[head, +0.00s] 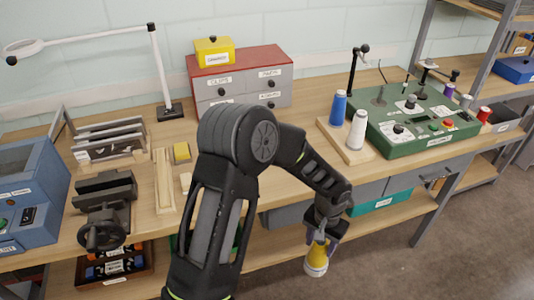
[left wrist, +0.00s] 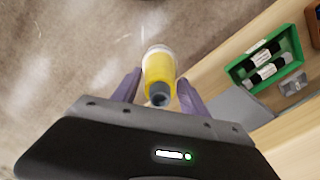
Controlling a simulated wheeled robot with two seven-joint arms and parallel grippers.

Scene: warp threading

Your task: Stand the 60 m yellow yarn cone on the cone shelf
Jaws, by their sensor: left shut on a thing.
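My left gripper (head: 324,237) is shut on the yellow yarn cone (head: 317,261), in front of the bench's front edge and over the floor. The cone hangs below the gripper, slightly tilted, with a pale band at its far end. In the left wrist view the cone (left wrist: 158,68) sits between the two purple fingers (left wrist: 158,92). A wooden board (head: 334,133) on the bench bears a blue cone (head: 338,107) and a white cone (head: 357,130), both upright. I cannot tell from any readable label whether this board is the cone shelf. My right gripper is not in view.
A green machine (head: 440,150) stands right of the board. A red-topped drawer unit (head: 240,60) is at the back. A vise (head: 104,205) and blue box (head: 30,185) are at left. A lower shelf (head: 400,215) runs under the bench; a green tray (left wrist: 240,72) shows in the wrist view.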

